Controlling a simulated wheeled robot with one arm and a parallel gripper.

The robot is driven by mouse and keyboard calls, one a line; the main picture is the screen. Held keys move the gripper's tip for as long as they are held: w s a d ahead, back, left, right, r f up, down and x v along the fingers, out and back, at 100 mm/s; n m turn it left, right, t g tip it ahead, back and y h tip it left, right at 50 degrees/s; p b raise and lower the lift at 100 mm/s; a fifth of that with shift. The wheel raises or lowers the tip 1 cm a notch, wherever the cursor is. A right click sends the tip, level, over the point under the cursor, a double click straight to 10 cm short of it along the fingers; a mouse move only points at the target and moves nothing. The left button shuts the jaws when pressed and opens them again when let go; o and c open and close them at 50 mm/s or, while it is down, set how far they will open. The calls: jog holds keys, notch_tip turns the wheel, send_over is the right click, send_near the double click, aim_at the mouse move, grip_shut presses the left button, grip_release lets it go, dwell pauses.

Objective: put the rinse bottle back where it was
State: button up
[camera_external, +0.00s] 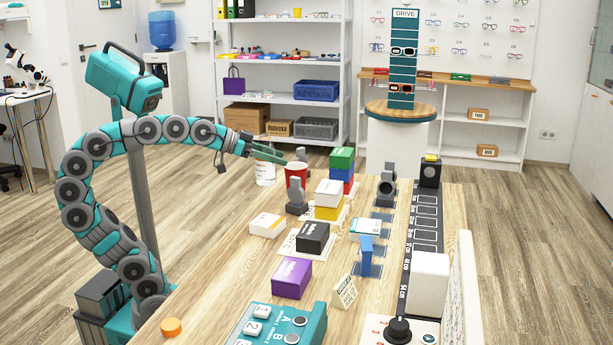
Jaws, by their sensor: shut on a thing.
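My gripper (272,153) is above the far left edge of the wooden table (215,268), its fingers pointing right. A white bottle (265,171) with a faint label hangs upright directly below the fingers, and its top is hidden by them. I take it to be the rinse bottle, and the fingers look shut around its top. It appears to be at or just outside the table edge; whether its base touches anything cannot be told. No marked spot for the bottle can be made out.
Grey stands (297,196) are close to the cup. Stacked green, blue and red boxes (342,158), white and yellow boxes (328,192), a black box (313,237) and a purple box (291,278) occupy the table. Bare wood shows along its left front edge, near an orange knob (171,327).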

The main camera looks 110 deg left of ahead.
aim_at(267, 168)
jog(key=s+d+m+t+h+b, duration=0.1)
jog(key=s+d+m+h+b, duration=0.2)
jog(key=d, duration=1.3)
jog(key=s+d+m+h+b, duration=0.1)
jog(key=s+d+m+h, duration=0.3)
jog(key=d, duration=1.2)
jog(key=shift+n+y, duration=0.4)
jog(key=shift+n, duration=0.4)
jog(key=shift+w+d+f, duration=0.75)
jog(key=shift+w+d, duration=0.1)
jog(key=shift+w, duration=1.5)
jog(key=shift+w+d+f, duration=0.8)
jog(key=shift+w, duration=1.6)
jog(key=shift+w+d+f, duration=0.75)
jog(key=shift+w+d, duration=0.1)
jog(key=shift+w, duration=1.5)
jog(key=shift+f, duration=0.15)
jog(key=o, duration=1.5)
